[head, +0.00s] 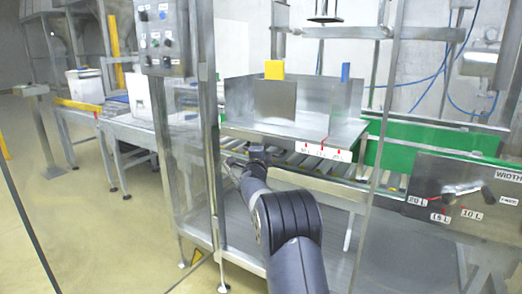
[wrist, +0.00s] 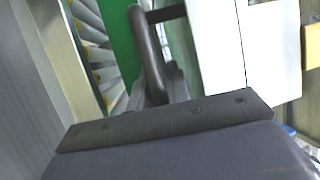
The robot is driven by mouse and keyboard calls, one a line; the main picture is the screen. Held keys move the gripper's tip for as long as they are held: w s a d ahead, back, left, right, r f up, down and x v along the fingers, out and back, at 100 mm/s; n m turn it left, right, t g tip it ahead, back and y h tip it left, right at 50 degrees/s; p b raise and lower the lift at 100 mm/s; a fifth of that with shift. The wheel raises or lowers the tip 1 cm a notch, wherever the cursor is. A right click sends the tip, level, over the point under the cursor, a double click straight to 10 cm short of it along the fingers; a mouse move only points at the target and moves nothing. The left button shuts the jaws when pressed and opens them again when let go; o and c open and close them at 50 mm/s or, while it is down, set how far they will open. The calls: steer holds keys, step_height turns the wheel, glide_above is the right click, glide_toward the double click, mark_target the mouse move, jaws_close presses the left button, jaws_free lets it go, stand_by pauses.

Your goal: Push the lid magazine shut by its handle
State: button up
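The lid magazine appears to be the grey metal tray (head: 345,132) with upright sheet walls above the roller conveyor. A yellow block (head: 274,69) and a blue block (head: 345,72) show at its upper edges. I cannot make out its handle in the head view. My gripper (head: 233,166) is in front of and below the tray's left end, small and dark against the frame. Finger opening and contact are unclear.
A metal post (head: 207,130) with a control box (head: 163,38) stands close left of my arm. A green conveyor side (head: 400,145) runs behind. Pale floor (head: 80,220) is open at left.

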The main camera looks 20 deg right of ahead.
steer(key=shift+o, duration=0.3)
steer(key=v, duration=1)
steer(key=shift+s+a+p, duration=0.25)
steer(key=shift+s+p, duration=0.05)
steer(key=shift+s, duration=0.05)
steer(key=x, duration=1)
steer(key=shift+w+d+b, duration=0.15)
steer(key=shift+w+b, duration=0.2)
steer(key=shift+s, duration=0.1)
stand_by(0.3)
